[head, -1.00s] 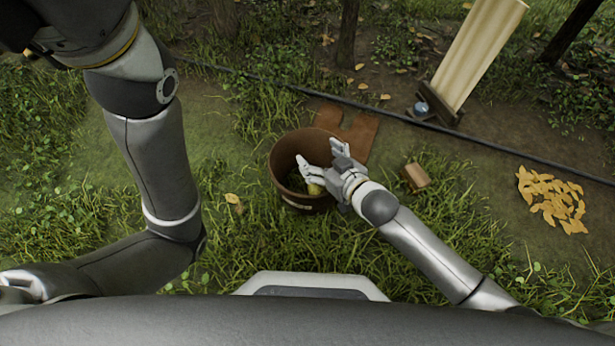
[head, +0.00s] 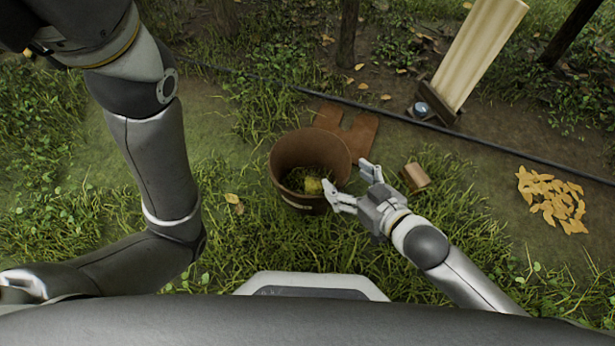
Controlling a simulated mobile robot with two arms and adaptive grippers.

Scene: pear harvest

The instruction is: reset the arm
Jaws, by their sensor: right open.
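My right gripper (head: 356,186) is open and empty. It is at the right side of a brown bucket (head: 288,150), with its fingers pointing up and left. One fingertip overlaps the bucket's right rim in the picture; I cannot tell whether it touches. A yellow-green pear (head: 313,186) lies inside the bucket on a grassy-looking bottom. My left arm comes in from the left and folds back toward the lower left. Its gripper does not show clearly; only a pale part is cut off at the left edge.
A small brown block (head: 415,177) lies right of my right gripper. Brown gloves or cloth (head: 352,137) lie behind the bucket. A dark hose (head: 480,147) crosses the ground. A leaning board (head: 477,55), a blue ball (head: 421,107) and yellow leaves (head: 551,198) are at the right.

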